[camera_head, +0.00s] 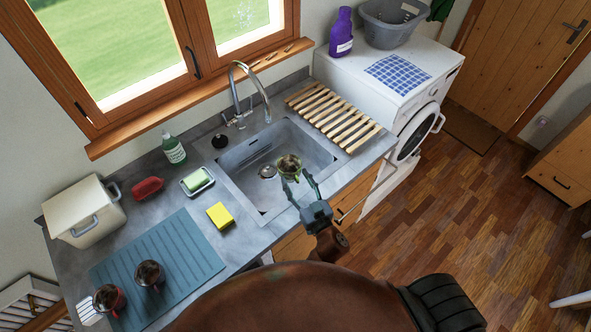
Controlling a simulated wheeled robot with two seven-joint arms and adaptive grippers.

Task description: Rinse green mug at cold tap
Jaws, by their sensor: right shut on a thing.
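The green mug (289,175) is held over the front part of the sink basin. Its inside looks dark brown. My right gripper (297,185) is shut on the green mug, with its fingers around the near side. The tap (246,88) stands behind the basin with a tall curved spout and a handle at its base. The mug is in front of the spout and apart from it. I see no water running. Which handle side is cold cannot be told. The sink (250,171) has a round drain near the mug. My left gripper is not in view.
Two dark mugs, a nearer one (109,298) and another (149,274), stand on the blue mat (190,245). A yellow sponge (220,215), soap dish (198,182) and green bottle (174,149) are left of the sink. A wooden rack (334,117) lies to its right.

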